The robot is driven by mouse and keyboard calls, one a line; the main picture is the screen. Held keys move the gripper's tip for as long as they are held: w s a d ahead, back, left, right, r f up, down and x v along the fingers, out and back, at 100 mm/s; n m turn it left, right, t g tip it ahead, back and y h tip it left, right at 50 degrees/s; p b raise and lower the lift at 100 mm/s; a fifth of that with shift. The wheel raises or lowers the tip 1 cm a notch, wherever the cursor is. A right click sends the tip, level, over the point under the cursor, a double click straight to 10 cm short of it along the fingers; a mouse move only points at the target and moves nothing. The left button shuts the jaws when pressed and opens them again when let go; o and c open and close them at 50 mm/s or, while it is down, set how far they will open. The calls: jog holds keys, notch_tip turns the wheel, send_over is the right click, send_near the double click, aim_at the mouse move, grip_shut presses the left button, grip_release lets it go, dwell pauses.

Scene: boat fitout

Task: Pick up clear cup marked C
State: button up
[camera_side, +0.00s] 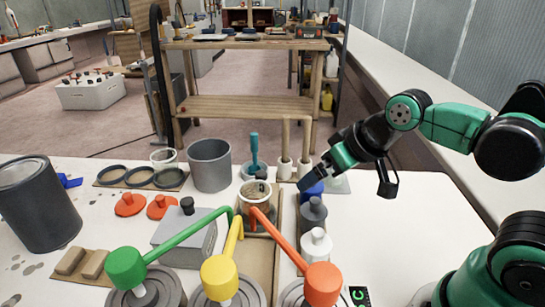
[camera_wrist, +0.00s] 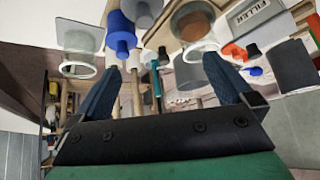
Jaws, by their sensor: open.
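My gripper (camera_side: 312,180) hangs over the right part of the table, just above the blue bottle. In the wrist view its two dark fingers (camera_wrist: 165,88) are spread wide with nothing held between them. Several clear cups show, and I cannot read a letter C on any. One clear cup (camera_side: 256,197) stands mid-table; it shows with brownish contents in the wrist view (camera_wrist: 196,28). Another clear cup (camera_side: 338,184) is at the right, partly hidden behind my gripper; it appears at left in the wrist view (camera_wrist: 79,42). A third clear cup (camera_side: 163,158) stands at the back left.
A blue bottle (camera_wrist: 120,32), a grey bottle (camera_side: 313,215) and a white bottle (camera_side: 316,245) stand in a row beside the middle cup. A grey pot (camera_side: 209,165) stands behind.

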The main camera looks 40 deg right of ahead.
jog(key=m, duration=0.2)
jog(key=m+g+y, duration=0.2)
jog(key=m+y, duration=0.9)
jog(key=m, duration=0.9)
send_near(242, 199)
jog(key=w+f, duration=0.1)
jog(key=f, duration=0.1)
jog(key=shift+r+x, duration=0.15)
jog(key=shift+x, duration=1.4)
jog(key=shift+r+x, duration=0.15)
jog(key=shift+x, duration=1.35)
jog(key=shift+w+a, duration=0.1)
jog(key=shift+a, duration=0.05)
jog(key=c, duration=1.2)
jog(key=shift+c, duration=0.2)
